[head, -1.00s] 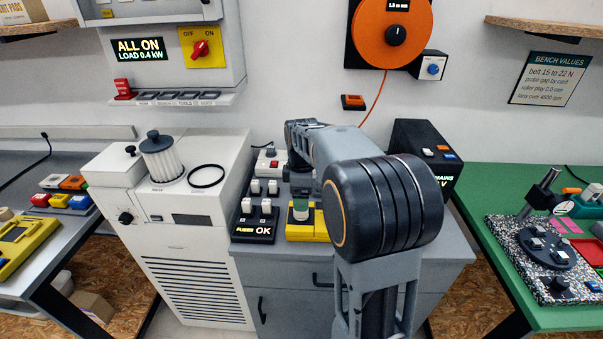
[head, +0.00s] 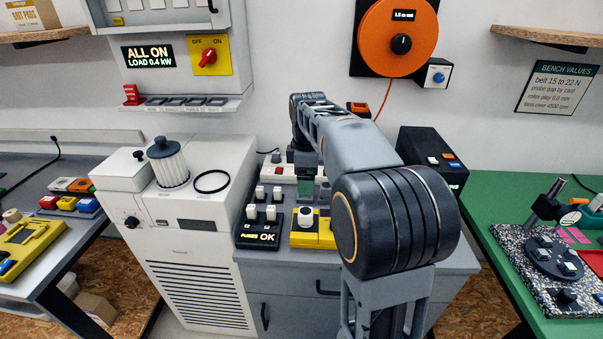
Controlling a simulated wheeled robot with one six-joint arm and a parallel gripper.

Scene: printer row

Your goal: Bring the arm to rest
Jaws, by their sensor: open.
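My arm reaches forward over the grey drawer cabinet (head: 290,275), with its big dark elbow joint close to the camera. The forearm runs back to the wrist, which hangs above the cabinet top. My gripper (head: 308,188) points down, small and partly hidden by the forearm. It is open, just behind and above a yellow block (head: 327,238) with a pale round top. I cannot see anything held between the fingers.
A black switch box reading "FUSER OK" (head: 257,240) stands left of the yellow block. A white machine with a filter (head: 195,240) is further left. A black box (head: 433,150) stands at right. Benches flank the cabinet: grey (head: 70,245), green (head: 480,190).

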